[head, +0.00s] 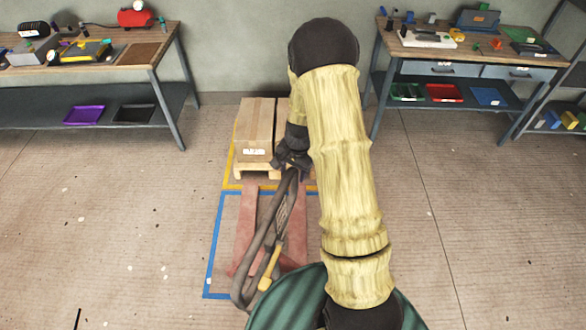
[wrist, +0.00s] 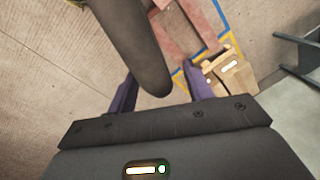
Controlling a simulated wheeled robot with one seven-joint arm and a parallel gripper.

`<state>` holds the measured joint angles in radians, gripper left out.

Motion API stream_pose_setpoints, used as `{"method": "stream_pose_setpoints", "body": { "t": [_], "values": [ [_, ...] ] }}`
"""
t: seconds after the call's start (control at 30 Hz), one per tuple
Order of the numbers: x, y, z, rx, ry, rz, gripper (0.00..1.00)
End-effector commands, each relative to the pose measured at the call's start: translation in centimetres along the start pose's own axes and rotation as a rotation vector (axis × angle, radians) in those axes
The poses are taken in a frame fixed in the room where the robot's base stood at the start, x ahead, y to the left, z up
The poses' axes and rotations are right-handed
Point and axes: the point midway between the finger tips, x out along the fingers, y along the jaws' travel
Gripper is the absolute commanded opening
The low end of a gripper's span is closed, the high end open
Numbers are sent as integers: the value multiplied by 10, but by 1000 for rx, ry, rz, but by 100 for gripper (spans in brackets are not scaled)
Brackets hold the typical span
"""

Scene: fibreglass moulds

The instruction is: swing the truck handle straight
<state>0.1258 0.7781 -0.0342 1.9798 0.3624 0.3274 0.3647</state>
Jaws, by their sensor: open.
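The pallet truck has red forks (head: 246,225) and stands inside a blue floor outline. Its dark handle (head: 262,222) runs at a slant to the forks, from upper right to lower left, with a yellow part (head: 270,268) beside its lower end. My gripper (head: 291,162) is at the upper end of the handle, partly hidden by my arm. In the wrist view my gripper (wrist: 158,71) is open, and the dark handle (wrist: 132,42) shows between its two purple fingers. I cannot tell whether either finger touches it.
A wooden pallet with cardboard boxes (head: 256,120) stands in a yellow floor outline just beyond the forks. Workbenches stand at the back left (head: 100,52) and back right (head: 450,45), and a shelf rack (head: 560,90) at the far right. The floor on both sides is clear.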

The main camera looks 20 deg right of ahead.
Motion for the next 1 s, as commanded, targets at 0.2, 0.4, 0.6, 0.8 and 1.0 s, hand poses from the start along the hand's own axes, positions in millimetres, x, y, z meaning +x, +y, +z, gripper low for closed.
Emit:
{"method": "stream_pose_setpoints", "body": {
  "t": [0.2,0.4,0.6,0.8,1.0],
  "values": [
    [1,0,0,0,0,0,51],
    [1,0,0,0,1,0,21],
    [1,0,0,0,1,0,0],
    [1,0,0,-1,1,-1,0],
    [0,-1,0,-1,1,-1,0]
  ]
}}
